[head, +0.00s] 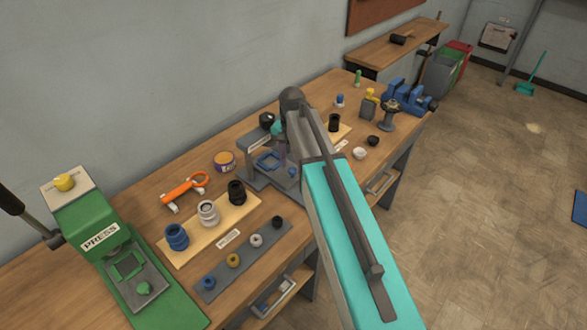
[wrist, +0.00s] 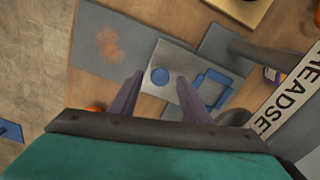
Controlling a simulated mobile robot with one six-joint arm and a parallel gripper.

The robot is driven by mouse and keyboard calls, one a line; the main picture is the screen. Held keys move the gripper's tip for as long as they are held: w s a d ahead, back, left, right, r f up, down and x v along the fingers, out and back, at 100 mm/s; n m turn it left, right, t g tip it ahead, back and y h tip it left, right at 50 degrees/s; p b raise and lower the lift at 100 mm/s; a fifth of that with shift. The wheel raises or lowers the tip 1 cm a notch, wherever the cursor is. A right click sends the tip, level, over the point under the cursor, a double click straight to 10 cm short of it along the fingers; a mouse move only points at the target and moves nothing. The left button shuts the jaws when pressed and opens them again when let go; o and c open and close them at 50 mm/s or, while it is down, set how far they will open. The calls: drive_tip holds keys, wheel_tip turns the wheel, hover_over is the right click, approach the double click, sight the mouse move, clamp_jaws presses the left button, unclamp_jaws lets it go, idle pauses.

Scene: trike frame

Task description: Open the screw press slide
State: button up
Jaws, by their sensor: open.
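The grey screw press (head: 248,172) stands on the bench, partly hidden behind my arm in the head view. Its flat grey slide (wrist: 178,93) shows in the wrist view, with a round blue knob (wrist: 160,76) near one end and a square blue frame (wrist: 213,78) further along. In the head view the blue frame (head: 268,160) and blue knob (head: 292,172) also show. My gripper (wrist: 159,79) is open, its two fingers appearing on either side of the knob. I cannot tell whether they touch it or how high above it they are.
A green lever press (head: 150,290) stands at the left of the bench. Boards with several cups and rings (head: 208,213) lie between the presses, with an orange tool (head: 185,190) behind. A blue vise (head: 410,97) is at the far end. A white label (wrist: 290,85) shows beside the slide.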

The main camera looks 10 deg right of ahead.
drive_tip(key=shift+f, duration=0.45)
drive_tip(key=shift+c, duration=0.3)
clamp_jaws()
drive_tip(key=shift+d, duration=0.15)
drive_tip(key=s+d, duration=0.3)
drive_tip(key=s, duration=0.1)
drive_tip(key=s+d, duration=0.2)
drive_tip(key=s, duration=0.2)
drive_tip(key=s+d, duration=0.3)
drive_tip(key=s, duration=0.1)
drive_tip(key=shift+d, duration=0.35)
drive_tip(key=shift+o, duration=0.3)
unclamp_jaws()
